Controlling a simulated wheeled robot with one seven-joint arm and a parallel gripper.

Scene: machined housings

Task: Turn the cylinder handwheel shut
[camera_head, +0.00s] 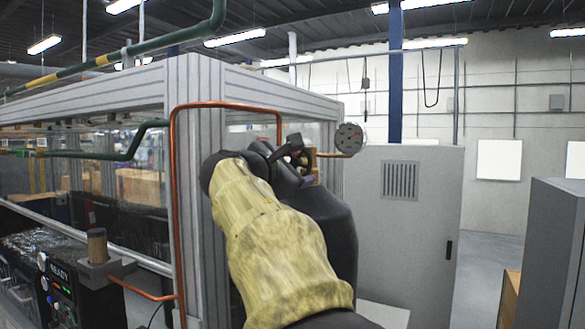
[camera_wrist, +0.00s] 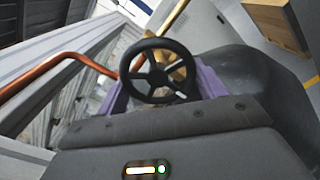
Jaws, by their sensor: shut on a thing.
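The black spoked handwheel (camera_wrist: 158,71) is near the middle of the wrist view, between the two purple fingers of my gripper (camera_wrist: 160,88). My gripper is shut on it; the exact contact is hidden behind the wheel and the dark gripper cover. In the head view the handwheel (camera_head: 290,147) shows as a small dark shape just beyond my gripper (camera_head: 302,178), mostly hidden by my wrist. A dark rounded body (camera_head: 338,225), apparently the cylinder, stands behind my yellow-sleeved arm, its lower part hidden.
A round gauge (camera_head: 350,138) sits on a brass fitting right of the handwheel. A copper pipe (camera_head: 174,200) runs down the framed enclosure's post (camera_head: 190,130) at left. A grey cabinet (camera_head: 405,230) stands close behind at right. Open floor lies farther right.

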